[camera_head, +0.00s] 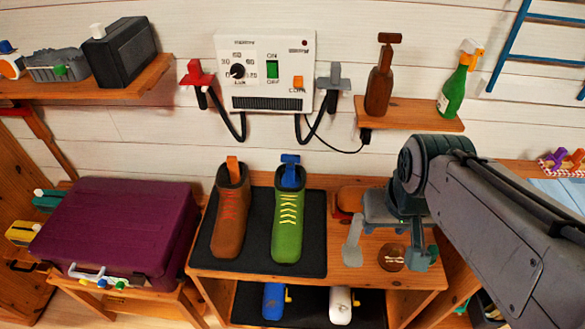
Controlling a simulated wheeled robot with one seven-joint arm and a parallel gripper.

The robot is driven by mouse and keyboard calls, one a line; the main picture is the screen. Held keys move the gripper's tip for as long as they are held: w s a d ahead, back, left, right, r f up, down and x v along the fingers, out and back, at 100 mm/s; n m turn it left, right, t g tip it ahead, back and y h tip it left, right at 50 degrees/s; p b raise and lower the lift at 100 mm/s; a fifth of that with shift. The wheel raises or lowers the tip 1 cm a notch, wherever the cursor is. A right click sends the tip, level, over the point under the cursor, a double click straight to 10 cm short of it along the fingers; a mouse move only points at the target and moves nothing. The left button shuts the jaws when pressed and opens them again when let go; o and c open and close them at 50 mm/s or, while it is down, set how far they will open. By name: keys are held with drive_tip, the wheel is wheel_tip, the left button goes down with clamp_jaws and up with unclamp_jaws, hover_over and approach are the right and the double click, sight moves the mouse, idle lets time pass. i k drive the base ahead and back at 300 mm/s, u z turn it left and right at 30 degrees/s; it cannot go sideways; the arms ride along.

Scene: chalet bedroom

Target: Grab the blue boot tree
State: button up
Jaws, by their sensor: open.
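The blue boot tree (290,171) stands in the top of a green boot (287,228) with yellow laces. Only its upper part shows; the rest is hidden inside the boot. The green boot stands upright on a black mat (304,263), to the right of a brown boot (230,213) that holds an orange boot tree (233,168). My gripper (390,258) is open and points down over the right part of the wooden bench. It is to the right of the green boot and apart from it, with nothing seen between its fingers.
A purple suitcase (120,228) lies left of the bench (345,277). A wall-mounted white control box (265,70) with hanging cables is behind the boots. A small shelf (410,114) holds brown and green bottles. A round brown tin (391,257) sits below my gripper.

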sight(290, 179)
drive_tip(key=k, duration=1.3)
drive_tip(key=u, duration=0.7)
drive_tip(key=i, duration=1.8)
drive_tip(key=z, duration=0.75)
